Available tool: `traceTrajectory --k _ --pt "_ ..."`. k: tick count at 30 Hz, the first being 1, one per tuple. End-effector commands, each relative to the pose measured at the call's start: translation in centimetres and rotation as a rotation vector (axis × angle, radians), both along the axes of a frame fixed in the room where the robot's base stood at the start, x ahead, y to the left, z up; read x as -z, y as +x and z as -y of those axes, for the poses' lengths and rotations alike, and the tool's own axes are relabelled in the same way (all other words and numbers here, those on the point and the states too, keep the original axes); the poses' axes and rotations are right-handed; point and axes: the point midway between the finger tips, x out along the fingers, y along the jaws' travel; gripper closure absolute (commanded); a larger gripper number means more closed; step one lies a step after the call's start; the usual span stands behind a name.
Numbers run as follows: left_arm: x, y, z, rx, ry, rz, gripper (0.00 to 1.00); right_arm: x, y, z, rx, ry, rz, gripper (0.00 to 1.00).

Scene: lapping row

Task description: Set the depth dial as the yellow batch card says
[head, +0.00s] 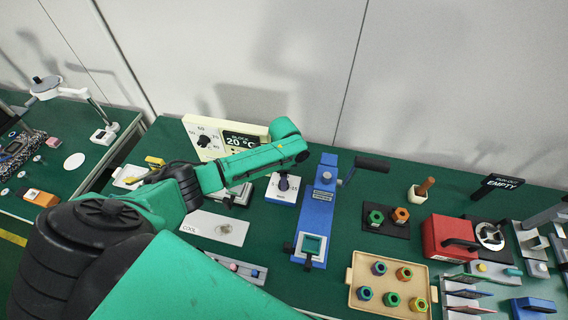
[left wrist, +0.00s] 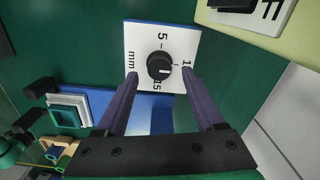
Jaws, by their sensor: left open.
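The depth dial (head: 283,190) is a white face on a blue body with a black knob, standing left of a blue press in the head view. In the left wrist view, the dial (left wrist: 142,48) shows 5, a partly covered number starting with 1, 15 and mm. The black knob (left wrist: 160,66) has a pale mark; its exact reading is unclear. My left gripper (left wrist: 159,73) is open, its fingertips on either side of the knob with gaps showing. In the head view my arm hides its fingers. A small yellow item (head: 154,161) may be the batch card; no writing is legible.
The blue press (head: 319,205) with its black handle stands just right of the dial. A cream block heater (head: 190,128) reading 20 °C stands behind my arm. A tan tray (head: 352,292) with several coloured nuts lies at the front right. A red box (head: 437,240) stands farther right.

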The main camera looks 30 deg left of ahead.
Motion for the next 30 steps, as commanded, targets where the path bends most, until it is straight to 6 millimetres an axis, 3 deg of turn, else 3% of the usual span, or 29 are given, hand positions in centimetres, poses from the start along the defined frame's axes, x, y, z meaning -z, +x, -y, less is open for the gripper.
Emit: traceTrajectory --k 6,12,17,30 --pt "-6.2 0.1 -0.1 0.002 0.001 0.007 0.30 0.5 0.0 0.0 0.000 0.000 0.000 0.50" --pt "-10.9 0.1 -0.1 0.000 0.001 0.006 0.30 1.1 0.0 -0.1 0.001 0.001 0.000 0.50" --pt "-12.3 0.0 -0.1 0.001 0.001 0.002 0.30 1.2 0.0 -0.1 0.001 0.001 0.000 0.50" --pt "-12.3 0.0 -0.1 0.001 0.000 0.001 0.30 1.2 0.0 -0.1 0.001 0.001 0.000 0.50"
